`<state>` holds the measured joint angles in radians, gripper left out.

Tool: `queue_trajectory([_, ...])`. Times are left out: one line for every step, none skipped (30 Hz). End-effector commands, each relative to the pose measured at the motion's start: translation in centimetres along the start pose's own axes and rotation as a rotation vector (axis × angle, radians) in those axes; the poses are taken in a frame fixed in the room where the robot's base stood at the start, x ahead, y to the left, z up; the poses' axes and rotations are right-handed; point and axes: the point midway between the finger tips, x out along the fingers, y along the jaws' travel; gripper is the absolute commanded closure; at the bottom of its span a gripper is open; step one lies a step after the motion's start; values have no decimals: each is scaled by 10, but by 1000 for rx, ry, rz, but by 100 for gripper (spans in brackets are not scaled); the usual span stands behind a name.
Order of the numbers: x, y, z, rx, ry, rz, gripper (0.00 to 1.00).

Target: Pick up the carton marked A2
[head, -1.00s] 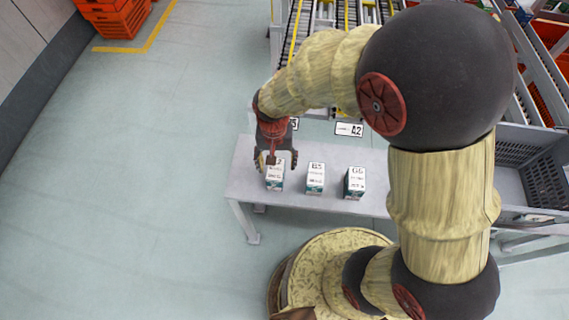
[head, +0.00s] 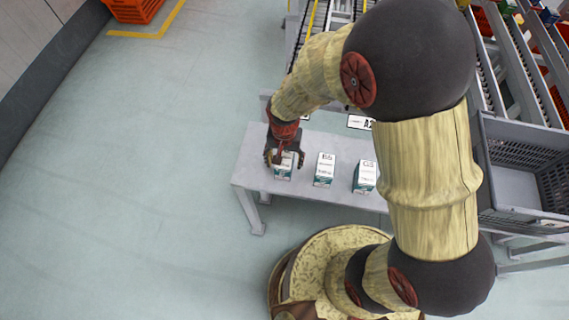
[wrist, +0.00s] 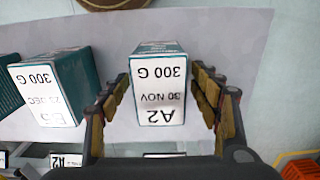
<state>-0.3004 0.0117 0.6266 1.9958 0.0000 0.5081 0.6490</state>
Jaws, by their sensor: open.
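The carton marked A2 (wrist: 160,88) is white and green and stands on the grey table between the open fingers of my gripper (wrist: 160,105) in the wrist view. Small gaps show between the carton and the fingers on both sides. Its label reads upside down there. In the head view my gripper (head: 284,158) is over the leftmost carton (head: 282,173), whose top is mostly hidden by the fingers.
A carton marked E5 or B5 (head: 324,170) stands to the right, and one marked G5 or C5 (head: 365,177) farther right, on the table (head: 255,165). A grey crate (head: 520,215) is at the right. Conveyors lie behind the table.

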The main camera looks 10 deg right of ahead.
Motion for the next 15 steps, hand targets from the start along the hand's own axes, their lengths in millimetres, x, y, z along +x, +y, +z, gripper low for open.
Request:
queue_trajectory([-1,0,0,0,1,-1,37])
queue_trajectory([-1,0,0,0,1,-1,37])
queue_trajectory([-1,0,0,0,1,0,37])
queue_trajectory([-1,0,0,0,1,0,38])
queue_trajectory([-1,0,0,0,0,0,39])
queue_trajectory([-1,0,0,0,0,0,42])
queue_trajectory([-1,0,0,0,0,0,43])
queue_trajectory([-1,0,0,0,0,0,45])
queue_trajectory([-1,0,0,0,0,0,47])
queue_trajectory([-1,0,0,0,0,0,49])
queue_trajectory([-1,0,0,0,0,0,51])
queue_trajectory([-1,0,0,0,0,0,53])
queue_trajectory([-1,0,0,0,0,0,55])
queue_trajectory([-1,0,0,0,0,0,56])
queue_trajectory([-1,0,0,0,0,0,59])
